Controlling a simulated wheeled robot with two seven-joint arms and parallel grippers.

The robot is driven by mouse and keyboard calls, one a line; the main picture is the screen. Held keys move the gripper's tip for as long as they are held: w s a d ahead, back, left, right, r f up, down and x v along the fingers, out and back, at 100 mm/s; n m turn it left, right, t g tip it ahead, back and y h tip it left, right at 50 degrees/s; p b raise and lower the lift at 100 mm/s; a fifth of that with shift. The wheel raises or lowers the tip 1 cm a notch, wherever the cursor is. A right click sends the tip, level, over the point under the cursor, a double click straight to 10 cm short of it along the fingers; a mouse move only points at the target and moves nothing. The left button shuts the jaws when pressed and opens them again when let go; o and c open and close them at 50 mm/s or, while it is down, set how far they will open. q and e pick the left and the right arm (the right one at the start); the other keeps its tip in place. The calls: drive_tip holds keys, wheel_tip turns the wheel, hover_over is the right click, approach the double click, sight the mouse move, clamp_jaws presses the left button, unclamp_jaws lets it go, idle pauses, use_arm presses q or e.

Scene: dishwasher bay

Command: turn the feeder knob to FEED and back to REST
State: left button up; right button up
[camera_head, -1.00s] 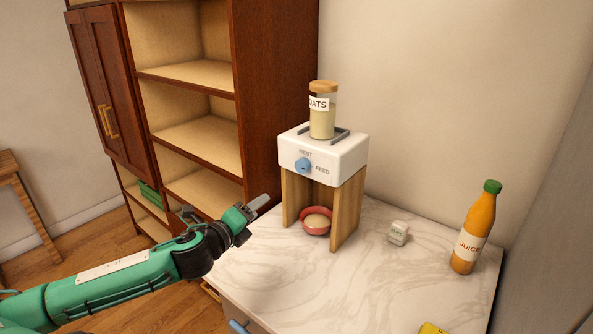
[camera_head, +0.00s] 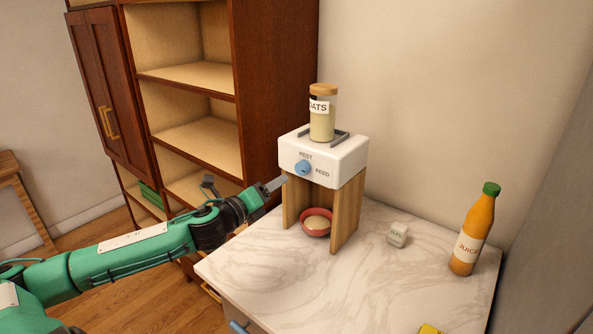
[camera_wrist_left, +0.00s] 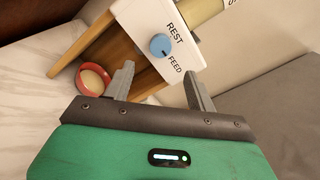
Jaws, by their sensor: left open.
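The white feeder (camera_head: 330,158) stands on wooden legs on the marble counter, with REST printed above its round blue knob (camera_head: 303,168) and FEED to the right. The knob also shows in the left wrist view (camera_wrist_left: 159,45), with a small dark mark near its FEED side; I cannot tell its exact setting. My left gripper (camera_head: 281,181) is open and empty, just left of and slightly below the knob, apart from it. In the left wrist view its two fingers (camera_wrist_left: 158,72) are spread, with the knob beyond the gap. My right gripper is not in view.
A jar labelled OATS (camera_head: 322,115) sits on top of the feeder. A red bowl (camera_head: 316,232) with pale contents stands between the legs. A small white box (camera_head: 398,234) and a juice bottle (camera_head: 473,230) stand to the right. A wooden shelf unit (camera_head: 262,90) rises behind left.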

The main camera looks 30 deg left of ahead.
sight(300, 169)
use_arm(q)
drive_tip(key=shift+w+d+r+p, duration=0.15)
drive_tip(key=shift+w+p, duration=0.8)
drive_tip(key=shift+w, duration=1.25)
drive_tip(key=shift+w+d+p, duration=0.25)
drive_tip(key=shift+w+p, duration=0.7)
drive_tip(key=shift+w, duration=1.9)
drive_tip(key=c, duration=1)
